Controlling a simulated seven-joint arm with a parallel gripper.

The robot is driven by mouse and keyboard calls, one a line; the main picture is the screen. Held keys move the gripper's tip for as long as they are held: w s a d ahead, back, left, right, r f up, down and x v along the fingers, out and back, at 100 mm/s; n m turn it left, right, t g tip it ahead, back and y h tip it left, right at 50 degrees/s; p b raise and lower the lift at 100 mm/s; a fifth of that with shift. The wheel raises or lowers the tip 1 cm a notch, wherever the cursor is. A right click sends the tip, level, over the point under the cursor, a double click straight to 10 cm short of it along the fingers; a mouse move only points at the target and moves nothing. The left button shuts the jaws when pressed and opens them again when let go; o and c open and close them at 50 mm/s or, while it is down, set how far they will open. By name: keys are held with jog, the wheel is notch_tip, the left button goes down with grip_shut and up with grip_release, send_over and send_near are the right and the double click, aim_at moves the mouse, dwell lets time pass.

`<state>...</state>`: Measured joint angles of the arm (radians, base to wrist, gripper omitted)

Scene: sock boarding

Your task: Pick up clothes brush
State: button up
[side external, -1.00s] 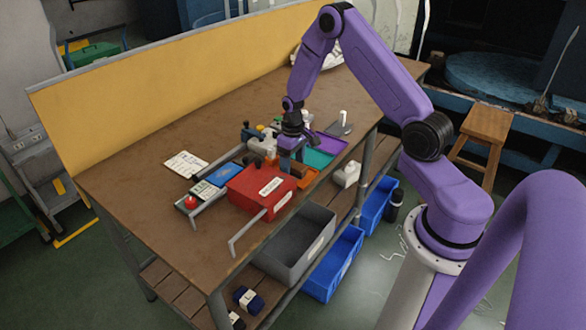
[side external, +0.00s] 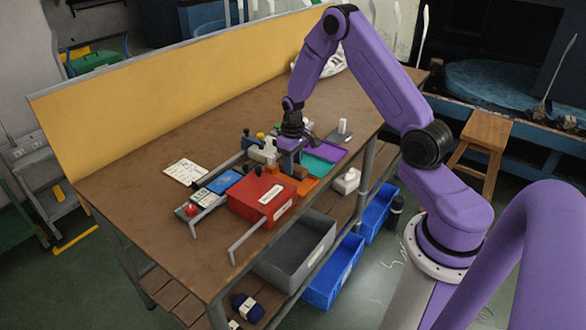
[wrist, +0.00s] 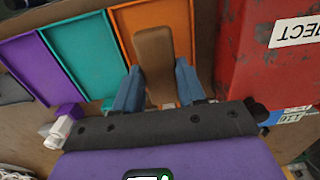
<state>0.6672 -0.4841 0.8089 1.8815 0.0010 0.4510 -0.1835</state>
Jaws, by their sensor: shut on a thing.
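The clothes brush (wrist: 154,50) has a long brown handle or back and lies between the blue fingers of my gripper (wrist: 158,74) in the wrist view. My gripper is shut on it. The brush overlaps the orange tray (wrist: 181,15) behind it. In the side view a small brown part of the brush (side external: 300,172) shows beside my gripper (side external: 289,163), low over the bench. I cannot tell whether the brush touches the tray. The brush's near end is hidden by the gripper.
A red box (side external: 250,190) with a white label stands close beside the gripper. Teal (wrist: 83,50) and purple (wrist: 30,68) trays lie on the other side of the orange one. Bottles and small tools stand behind. Grey and blue bins (side external: 335,270) sit below the bench edge.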

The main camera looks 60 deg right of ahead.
jog(key=s+a+r, duration=0.4)
jog(key=s+r, duration=0.7)
jog(key=s, duration=0.2)
jog(key=shift+s+a, duration=0.15)
jog(key=shift+s, duration=0.05)
